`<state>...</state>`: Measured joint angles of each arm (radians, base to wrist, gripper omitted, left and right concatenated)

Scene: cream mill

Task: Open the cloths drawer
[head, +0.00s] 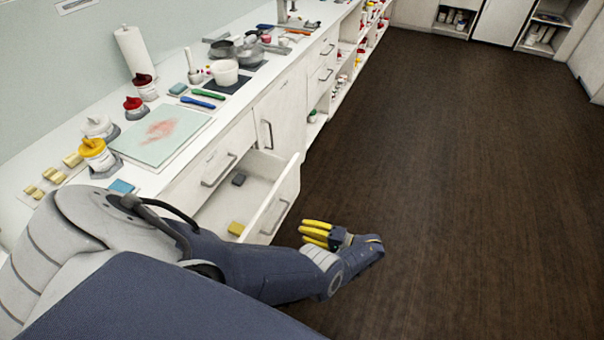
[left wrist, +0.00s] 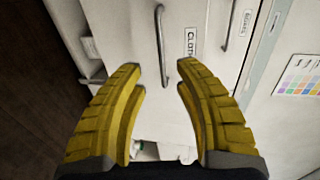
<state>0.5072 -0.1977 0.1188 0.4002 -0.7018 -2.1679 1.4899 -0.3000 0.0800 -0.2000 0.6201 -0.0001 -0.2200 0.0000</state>
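The cloths drawer (head: 284,194) stands pulled out from the white counter in the head view. A yellow block (head: 236,228) and a dark grey block (head: 239,180) lie inside. Its front, with a label reading "CLOTH" and partly covered by a finger, shows in the left wrist view (left wrist: 125,42). The drawer's bar handle (left wrist: 160,45) lies beyond and between my left fingertips, with gaps at both sides. My left gripper (head: 316,233) has yellow fingers and is open and empty, just right of the drawer front. The fingers also show spread in the left wrist view (left wrist: 160,90). My right gripper is not in view.
A closed drawer with a handle (head: 219,170) sits beside the open one. The countertop carries a glass-like board (head: 160,134), a white tub (head: 225,72), jars and tools. The dark wood floor (head: 450,180) to the right is clear.

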